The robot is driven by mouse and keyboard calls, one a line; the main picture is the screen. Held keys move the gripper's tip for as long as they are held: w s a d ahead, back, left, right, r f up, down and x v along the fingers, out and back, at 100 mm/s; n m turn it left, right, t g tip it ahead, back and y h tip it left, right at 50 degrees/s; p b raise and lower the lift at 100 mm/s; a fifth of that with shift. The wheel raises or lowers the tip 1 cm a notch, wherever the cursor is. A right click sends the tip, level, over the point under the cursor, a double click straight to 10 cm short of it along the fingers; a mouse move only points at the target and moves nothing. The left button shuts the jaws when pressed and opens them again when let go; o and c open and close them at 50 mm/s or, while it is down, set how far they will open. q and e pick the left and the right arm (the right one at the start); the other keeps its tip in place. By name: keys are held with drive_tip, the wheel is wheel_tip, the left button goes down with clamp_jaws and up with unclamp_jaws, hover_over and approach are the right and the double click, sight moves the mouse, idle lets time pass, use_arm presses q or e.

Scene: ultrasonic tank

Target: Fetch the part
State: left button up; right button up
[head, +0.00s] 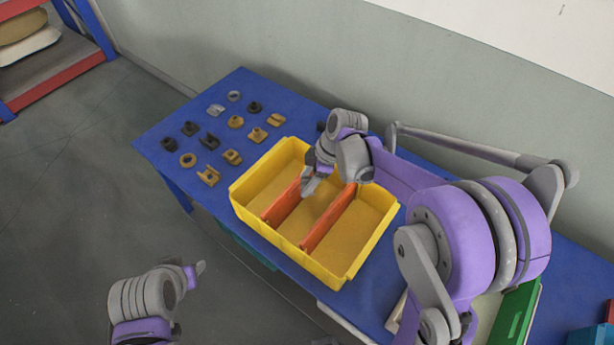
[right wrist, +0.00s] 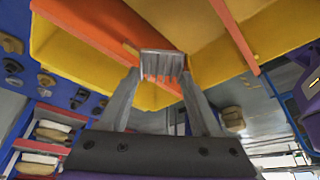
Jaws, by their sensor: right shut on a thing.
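My right gripper (head: 311,184) is over the middle compartment of the yellow bin (head: 352,270), close to the left orange divider (head: 284,205). In the right wrist view its two fingers (right wrist: 160,82) are shut on a grey ribbed part (right wrist: 162,64), which has a row of fins. I cannot tell whether the part touches the bin. Several small parts in black, gold and grey stand on the blue table, among them a gold one (head: 208,176) and a light grey one (head: 215,110). My left gripper (head: 201,268) is low at the left, away from the table; its jaws are unclear.
The blue table (head: 160,135) runs along the grey wall. A second orange divider (head: 328,217) splits the bin further right. A green object (head: 517,315) lies at the lower right. A shelf rack (head: 60,85) stands at the upper left. The floor at the left is clear.

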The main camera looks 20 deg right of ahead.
drive_tip(key=shift+f+b, duration=0.65)
drive_tip(key=shift+f, duration=1.25)
use_arm(q)
drive_tip(key=shift+s+f, duration=0.3)
drive_tip(key=shift+f, duration=0.35)
drive_tip(key=shift+s+f, duration=0.25)
drive_tip(key=shift+f, duration=0.35)
use_arm(e)
drive_tip(key=o, duration=1.5)
drive_tip(key=shift+c, duration=0.2)
drive_tip(key=shift+r, duration=0.1)
drive_tip(key=shift+r, duration=0.1)
use_arm(q)
drive_tip(key=shift+w+r+p, duration=0.2)
drive_tip(key=shift+r+p, duration=0.1)
drive_tip(key=shift+r, duration=0.15)
use_arm(e)
drive_tip(key=w+v, duration=0.1)
drive_tip(key=v, duration=0.9)
drive_tip(key=shift+s+d+r, duration=0.2)
drive_tip(key=shift+s+r, duration=0.05)
drive_tip(key=shift+s, duration=0.25)
